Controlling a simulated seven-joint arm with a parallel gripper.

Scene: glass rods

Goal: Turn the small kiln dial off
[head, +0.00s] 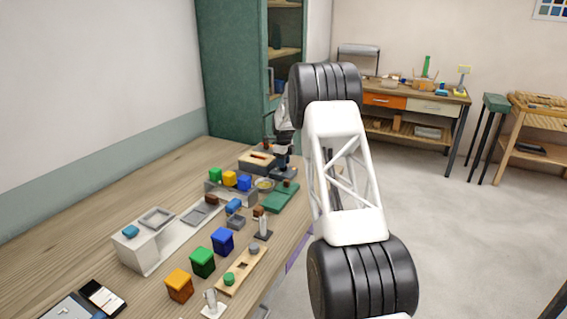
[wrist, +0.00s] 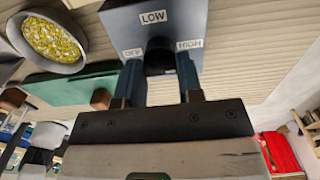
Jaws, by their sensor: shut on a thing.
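The kiln dial (wrist: 158,57) is a dark round knob on a blue-grey panel (wrist: 120,22) in the wrist view. White labels on the panel read OFF at the left, LOW at the top and HIGH at the right. My gripper (wrist: 159,66) has one finger on each side of the knob and is shut on it. The fingers hide part of the knob, and I cannot tell which label it points to. In the head view my arm reaches to the far end of the bench, where the dial itself is too small to make out.
A bowl of yellow granules (wrist: 52,38) and a green mat (wrist: 70,88) lie left of the panel in the wrist view. The bench (head: 75,250) holds several coloured blocks and a white stand (head: 140,247) nearer the camera. A green cabinet (head: 235,75) stands behind.

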